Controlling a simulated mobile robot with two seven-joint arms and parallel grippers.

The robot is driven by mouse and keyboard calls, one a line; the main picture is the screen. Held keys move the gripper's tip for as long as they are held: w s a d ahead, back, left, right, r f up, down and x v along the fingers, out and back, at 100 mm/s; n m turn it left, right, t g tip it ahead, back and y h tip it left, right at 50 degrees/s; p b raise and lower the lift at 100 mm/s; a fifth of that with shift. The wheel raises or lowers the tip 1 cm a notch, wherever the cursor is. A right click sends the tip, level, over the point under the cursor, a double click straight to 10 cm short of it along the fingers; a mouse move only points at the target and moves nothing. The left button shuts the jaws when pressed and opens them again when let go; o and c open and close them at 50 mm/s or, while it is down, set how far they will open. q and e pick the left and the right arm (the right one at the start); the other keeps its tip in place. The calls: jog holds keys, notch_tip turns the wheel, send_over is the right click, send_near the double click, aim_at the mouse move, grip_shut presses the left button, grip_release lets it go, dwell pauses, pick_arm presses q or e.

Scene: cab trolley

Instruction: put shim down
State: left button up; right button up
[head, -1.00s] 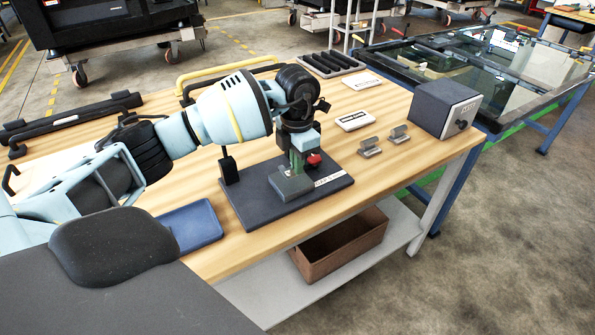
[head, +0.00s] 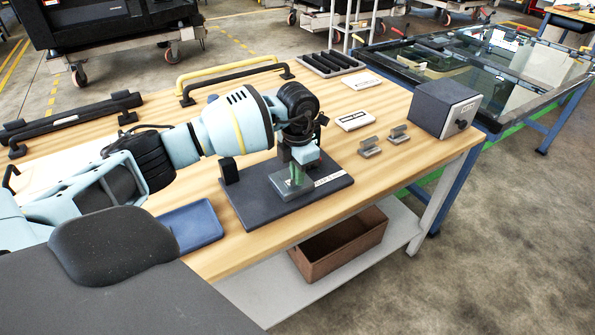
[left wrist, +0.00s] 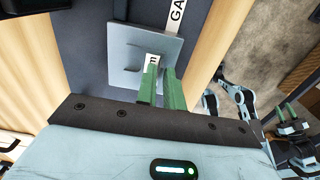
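My left gripper (head: 297,178) points down over the grey pad (head: 281,190) of the dark gauge base (head: 252,211). In the left wrist view its green fingers (left wrist: 160,72) stand a narrow gap apart over the pad (left wrist: 142,36). A small grey piece (left wrist: 125,67), which looks like the shim, lies at the fingertips and seems pinched between them; the fingers hide much of it. A small white label with an "m" shows there too. Two similar grey shims (head: 369,149) (head: 399,135) stand on the table. My right gripper (left wrist: 289,112) shows small at the right edge of the left wrist view.
White label cards (head: 355,121) (head: 361,82) and a dark grey box (head: 443,108) stand on the wooden table. A blue tray (head: 192,226) lies left of the base. A brown bin (head: 340,246) sits on the lower shelf. A yellow handle (head: 225,72) is at the back.

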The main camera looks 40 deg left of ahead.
pick_arm(q)
jog(key=o, duration=0.3)
jog(key=shift+r, duration=0.1)
notch_tip(320, 180, up, 12)
dwell(0.5)
jog(key=shift+r, duration=0.1)
